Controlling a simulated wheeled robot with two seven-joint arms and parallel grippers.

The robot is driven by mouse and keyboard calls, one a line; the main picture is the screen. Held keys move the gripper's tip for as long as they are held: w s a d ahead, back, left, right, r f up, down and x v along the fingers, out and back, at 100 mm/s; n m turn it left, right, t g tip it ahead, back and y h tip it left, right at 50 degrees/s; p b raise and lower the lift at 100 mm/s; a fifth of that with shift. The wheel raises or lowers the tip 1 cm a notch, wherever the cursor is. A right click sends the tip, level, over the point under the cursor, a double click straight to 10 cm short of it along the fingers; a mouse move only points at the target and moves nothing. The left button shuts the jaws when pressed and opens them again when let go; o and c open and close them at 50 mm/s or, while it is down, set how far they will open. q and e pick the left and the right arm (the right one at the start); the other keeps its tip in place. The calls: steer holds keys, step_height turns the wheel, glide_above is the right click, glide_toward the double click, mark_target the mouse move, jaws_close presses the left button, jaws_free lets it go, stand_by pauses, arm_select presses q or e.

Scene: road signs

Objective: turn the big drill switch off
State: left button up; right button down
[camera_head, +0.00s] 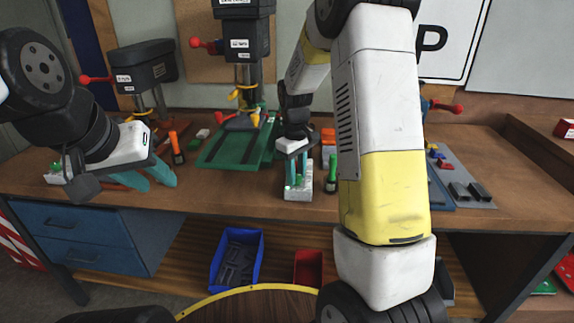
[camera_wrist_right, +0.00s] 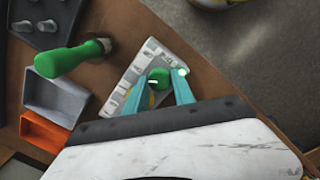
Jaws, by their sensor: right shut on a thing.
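The larger drill press (camera_head: 243,45), dark grey with a red-knobbed lever, stands at the back centre of the bench. A smaller drill press (camera_head: 146,68) stands to its left. I cannot make out a switch on either. My right gripper (camera_head: 297,180) points down over a pale slotted block (camera_head: 297,194), away from the drills. Its teal fingers are shut on a green-topped piece (camera_wrist_right: 158,75), seen between the fingertips in the right wrist view. My left gripper (camera_head: 161,182), teal fingers apart and empty, is low over the bench's left front.
A green-handled tool (camera_head: 332,176) stands right beside the pale block. An orange-handled tool (camera_head: 176,148) stands near my left gripper. A green plate (camera_head: 233,150) lies below the larger drill. Blue (camera_head: 216,268) and red (camera_head: 308,267) bins sit on the lower shelf.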

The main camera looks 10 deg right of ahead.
steer(key=m, duration=1.1)
steer(key=shift+w+m+g, duration=0.1)
steer(key=shift+m+g, duration=0.2)
steer(key=shift+m, duration=0.1)
stand_by(0.4)
steer(key=c, duration=1.1)
jaws_free()
steer(key=shift+o, duration=0.2)
steer(key=shift+r, duration=0.1)
